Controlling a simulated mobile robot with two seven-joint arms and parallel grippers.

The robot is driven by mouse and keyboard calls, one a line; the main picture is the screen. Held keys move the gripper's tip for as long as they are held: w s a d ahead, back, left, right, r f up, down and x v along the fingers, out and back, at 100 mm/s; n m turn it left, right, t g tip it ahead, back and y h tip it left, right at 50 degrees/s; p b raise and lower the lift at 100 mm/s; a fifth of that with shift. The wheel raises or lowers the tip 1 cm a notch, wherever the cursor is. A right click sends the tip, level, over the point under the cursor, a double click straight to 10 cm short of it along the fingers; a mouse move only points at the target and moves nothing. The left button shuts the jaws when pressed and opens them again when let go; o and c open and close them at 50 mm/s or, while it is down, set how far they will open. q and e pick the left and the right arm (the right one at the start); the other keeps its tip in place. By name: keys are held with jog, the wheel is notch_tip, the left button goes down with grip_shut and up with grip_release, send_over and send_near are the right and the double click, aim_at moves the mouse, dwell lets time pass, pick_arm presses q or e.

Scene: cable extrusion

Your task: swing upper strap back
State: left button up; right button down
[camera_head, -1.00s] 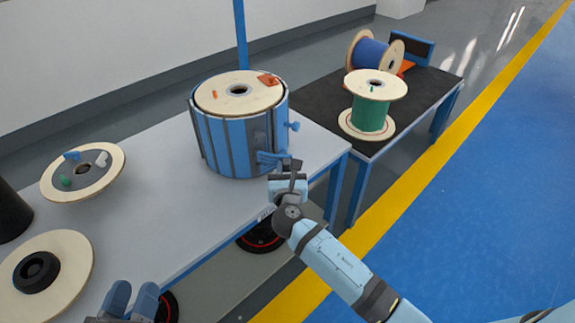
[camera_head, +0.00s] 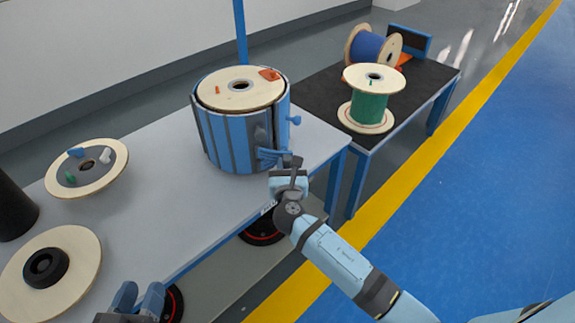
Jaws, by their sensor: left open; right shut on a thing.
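A drum wrapped in blue and dark grey slats (camera_head: 228,140) stands upright on the grey table, with a pale wooden flange (camera_head: 240,90) on top. A small blue knob (camera_head: 294,120) sticks out of its upper right side; I cannot clearly tell the upper strap from the other slats. A lower blue handle-like part (camera_head: 268,154) is at the drum's right front. My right gripper (camera_head: 285,163) is shut at this lower part; its grip is small and partly hidden by the gripper. My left gripper (camera_head: 138,297) is open and empty at the bottom left, over the table's front edge.
On the grey table (camera_head: 165,205) at left are a round tray with small coloured parts (camera_head: 86,182), a wooden disc with black hub (camera_head: 70,255) and a black cylinder (camera_head: 14,212). A black-topped table (camera_head: 322,93) behind holds green (camera_head: 369,108) and blue (camera_head: 370,48) spools.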

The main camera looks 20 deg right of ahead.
pick_arm(q)
jog(key=shift+s+a+f, duration=0.1)
jog(key=shift+s+f, duration=0.05)
pick_arm(e)
jog(key=shift+a, duration=0.2)
jog(key=c, duration=0.9)
grip_release()
jog(key=shift+w, duration=0.1)
pick_arm(q)
jog(key=shift+a+f, duration=0.1)
pick_arm(e)
jog(key=shift+d, duration=0.1)
